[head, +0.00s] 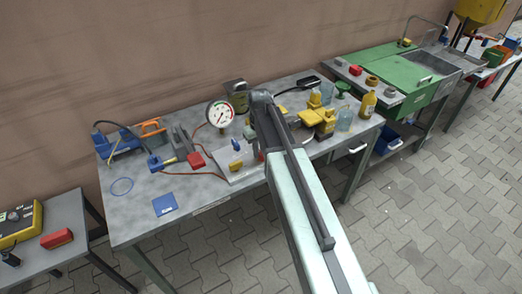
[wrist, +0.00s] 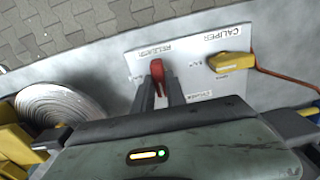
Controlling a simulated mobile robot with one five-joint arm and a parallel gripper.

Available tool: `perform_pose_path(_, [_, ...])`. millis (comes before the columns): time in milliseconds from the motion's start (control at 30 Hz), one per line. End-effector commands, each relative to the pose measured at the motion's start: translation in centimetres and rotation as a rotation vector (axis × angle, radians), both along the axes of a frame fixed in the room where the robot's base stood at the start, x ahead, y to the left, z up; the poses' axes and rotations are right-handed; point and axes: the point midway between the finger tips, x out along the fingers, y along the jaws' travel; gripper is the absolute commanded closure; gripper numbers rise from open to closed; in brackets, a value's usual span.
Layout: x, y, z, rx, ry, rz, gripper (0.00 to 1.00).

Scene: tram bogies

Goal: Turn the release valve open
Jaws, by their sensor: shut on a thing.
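The release valve's red handle (wrist: 157,70) stands on a white panel (wrist: 195,62) in the wrist view, beside the lettering RELEASE. My gripper (wrist: 160,84) is shut on this red handle, one grey finger on each side of it. A yellow handle (wrist: 231,61) lies on the same panel to the right, near the lettering CALIPER. In the head view the panel (head: 246,173) lies on the workbench, partly behind my arm. My fingertips and most of the red handle are hidden there by the arm.
A red-brown hose (wrist: 285,77) runs beside the panel. The bench's front left is mostly bare.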

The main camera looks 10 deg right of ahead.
Motion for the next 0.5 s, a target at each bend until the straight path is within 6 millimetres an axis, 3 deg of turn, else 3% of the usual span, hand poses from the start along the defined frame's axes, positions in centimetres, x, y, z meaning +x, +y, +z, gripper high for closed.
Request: perform_pose_path(500, [0.16, -0.02, 0.01, -0.002, -0.005, 0.033, 1.00])
